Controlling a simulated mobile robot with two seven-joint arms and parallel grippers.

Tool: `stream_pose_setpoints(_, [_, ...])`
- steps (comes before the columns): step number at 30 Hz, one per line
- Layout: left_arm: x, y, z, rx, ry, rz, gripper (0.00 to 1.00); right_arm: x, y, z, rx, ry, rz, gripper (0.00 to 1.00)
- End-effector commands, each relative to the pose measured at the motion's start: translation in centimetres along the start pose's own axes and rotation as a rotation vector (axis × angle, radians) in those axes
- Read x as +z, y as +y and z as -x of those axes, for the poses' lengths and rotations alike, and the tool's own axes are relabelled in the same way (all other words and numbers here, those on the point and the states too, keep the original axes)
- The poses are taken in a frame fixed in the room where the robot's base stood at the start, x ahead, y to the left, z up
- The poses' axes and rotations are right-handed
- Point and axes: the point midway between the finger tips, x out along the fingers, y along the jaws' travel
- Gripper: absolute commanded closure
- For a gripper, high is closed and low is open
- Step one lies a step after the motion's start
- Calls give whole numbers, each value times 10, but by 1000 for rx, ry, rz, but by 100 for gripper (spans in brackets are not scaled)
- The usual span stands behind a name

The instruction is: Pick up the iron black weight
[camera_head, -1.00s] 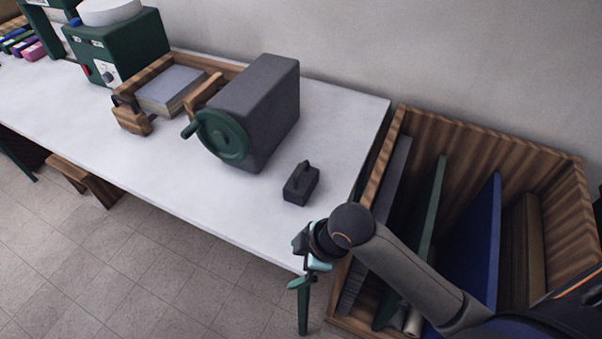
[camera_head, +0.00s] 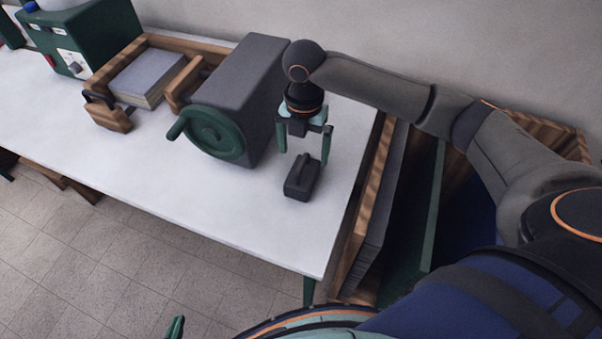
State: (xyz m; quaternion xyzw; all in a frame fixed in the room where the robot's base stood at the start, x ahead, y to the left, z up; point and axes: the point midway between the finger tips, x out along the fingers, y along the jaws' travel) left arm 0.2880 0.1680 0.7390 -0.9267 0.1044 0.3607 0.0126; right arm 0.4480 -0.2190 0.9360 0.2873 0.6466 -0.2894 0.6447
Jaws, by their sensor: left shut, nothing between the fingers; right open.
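The iron black weight (camera_head: 301,181) is a small dark block with a raised handle on top. It stands on the white table (camera_head: 250,215) near its right end. My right gripper (camera_head: 304,158) points down with its fingers apart, at the weight's handle and seemingly just above the block. Nothing shows as gripped, and I cannot tell whether a finger touches the weight. Only a green tip of my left gripper (camera_head: 176,327) shows at the bottom edge, low and away from the table; it is shut and empty.
A dark grey machine with a green wheel (camera_head: 219,133) stands left of the weight, close to my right gripper. A wooden tray (camera_head: 107,73) with a grey book block is further left. A wooden bin (camera_head: 351,250) with upright boards adjoins the table's right end.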

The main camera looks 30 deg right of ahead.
Motion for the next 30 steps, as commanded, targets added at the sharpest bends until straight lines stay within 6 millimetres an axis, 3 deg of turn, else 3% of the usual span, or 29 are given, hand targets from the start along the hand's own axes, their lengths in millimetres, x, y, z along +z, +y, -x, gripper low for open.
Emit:
stream_pose_setpoints(4, [2,0,0,0,-3,1,100,0,0,-28,-1,1,-2,0])
stream_pose_setpoints(11, [3,0,0,1,-4,1,100,0,1,-46,3,0,-2,0])
stream_pose_setpoints(21, [2,0,1,1,-4,1,100,0,2,-92,1,0,-2,0])
stream_pose_setpoints(30, [2,1,1,1,-5,1,100,0,3,-96,4,-2,-1,1])
